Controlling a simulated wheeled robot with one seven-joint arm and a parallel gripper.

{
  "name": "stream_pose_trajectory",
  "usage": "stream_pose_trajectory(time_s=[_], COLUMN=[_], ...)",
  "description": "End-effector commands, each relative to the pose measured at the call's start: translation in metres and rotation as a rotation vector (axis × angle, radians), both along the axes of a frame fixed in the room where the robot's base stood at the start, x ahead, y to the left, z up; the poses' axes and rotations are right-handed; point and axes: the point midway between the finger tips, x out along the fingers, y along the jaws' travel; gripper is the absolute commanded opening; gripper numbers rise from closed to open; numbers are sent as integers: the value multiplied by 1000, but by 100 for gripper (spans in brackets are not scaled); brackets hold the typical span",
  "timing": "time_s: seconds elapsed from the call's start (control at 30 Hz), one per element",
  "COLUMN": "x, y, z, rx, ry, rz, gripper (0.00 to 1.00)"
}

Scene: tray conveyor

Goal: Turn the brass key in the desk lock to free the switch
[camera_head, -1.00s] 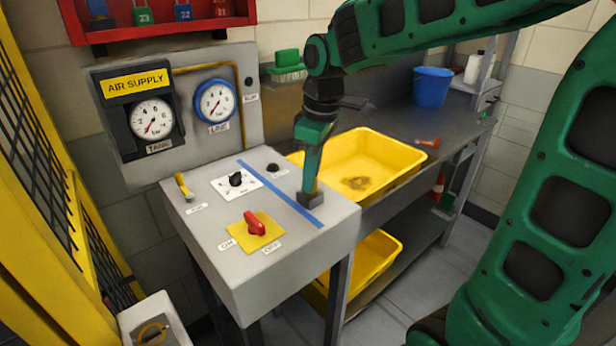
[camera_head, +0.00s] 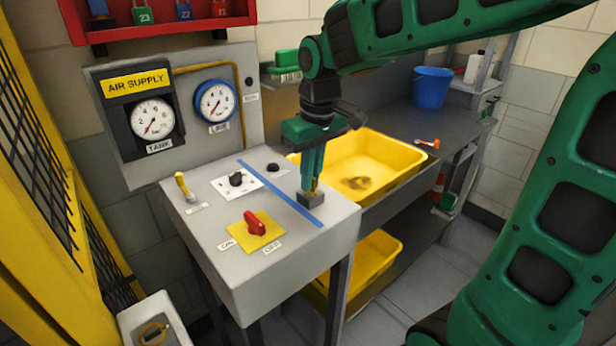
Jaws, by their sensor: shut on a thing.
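My gripper (camera_head: 313,185) points straight down at the right part of the grey desk (camera_head: 215,225). It is shut on the brass key (camera_head: 315,186), of which only a small strip shows between the fingers. The key stands in the dark lock block (camera_head: 312,199), right of the blue stripe. How far the key is turned is hidden by the fingers. The red switch (camera_head: 255,222) sits on a yellow plate with ON and OFF labels, at the front left of the lock.
A black selector knob (camera_head: 236,179), a small black knob (camera_head: 273,167) and a yellow-handled lever (camera_head: 183,186) stand on the desk. Two gauges are on the panel behind. A yellow tray (camera_head: 405,183) is at the right, with a blue bucket (camera_head: 432,87) beyond.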

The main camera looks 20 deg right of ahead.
Motion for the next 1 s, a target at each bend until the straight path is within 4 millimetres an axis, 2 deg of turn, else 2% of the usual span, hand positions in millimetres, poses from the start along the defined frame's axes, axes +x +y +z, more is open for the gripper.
stream_pose_trajectory(time_s=[0.13,0.17,0.2,0.23,0.5,0.63,0.77,1.0], x=[-1,-2,-1,-1,-1,0,-2,-6], y=[0,0,0,0,0,0,-1,-2], z=[-2,-2,-2,-2,0,7,25,70], rx=[0,0,0,0,0,0,0,0], ry=[5,5,5,5,2,-2,-3,-2], rz=[3,3,3,3,3,3,4,2], gripper=[0,14,24,29,29,29,29,29])
